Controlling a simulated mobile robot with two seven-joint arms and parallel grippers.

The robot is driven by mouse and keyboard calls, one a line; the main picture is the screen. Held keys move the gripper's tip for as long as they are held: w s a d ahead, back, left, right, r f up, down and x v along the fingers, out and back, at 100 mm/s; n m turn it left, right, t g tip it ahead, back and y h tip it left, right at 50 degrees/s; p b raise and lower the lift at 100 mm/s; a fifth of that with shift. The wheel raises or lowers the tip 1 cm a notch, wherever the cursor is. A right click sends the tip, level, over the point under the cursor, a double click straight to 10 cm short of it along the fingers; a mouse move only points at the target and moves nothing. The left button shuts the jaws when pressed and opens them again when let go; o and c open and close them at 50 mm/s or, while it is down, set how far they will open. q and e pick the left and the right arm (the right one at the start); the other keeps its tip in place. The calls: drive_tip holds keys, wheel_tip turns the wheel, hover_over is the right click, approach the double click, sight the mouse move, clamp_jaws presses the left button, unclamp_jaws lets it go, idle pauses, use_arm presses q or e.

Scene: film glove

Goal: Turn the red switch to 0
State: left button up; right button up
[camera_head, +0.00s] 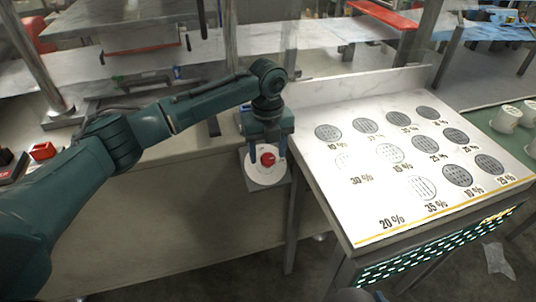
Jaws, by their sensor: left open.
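The red switch (268,159) is a round red knob on a pale round plate (265,176), set on a box at the front edge of the bench, near the middle of the view. My left arm comes in from the left and bends down over it. My left gripper (268,153) is open, with its fingers pointing down on either side of the red knob. I cannot tell whether the fingers touch it. Any marks around the switch are too small to read. My right gripper is not in view.
A white slanted panel (374,205) with several round perforated discs and percent labels stands close to the right of the switch. A small red-topped box (42,151) sits at the left. White cups (505,119) stand at the far right.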

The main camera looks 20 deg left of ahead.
use_arm(q)
drive_tip(key=shift+f, duration=0.85)
drive_tip(key=shift+c, duration=0.2)
drive_tip(key=shift+r, duration=0.1)
drive_tip(key=c, duration=0.9)
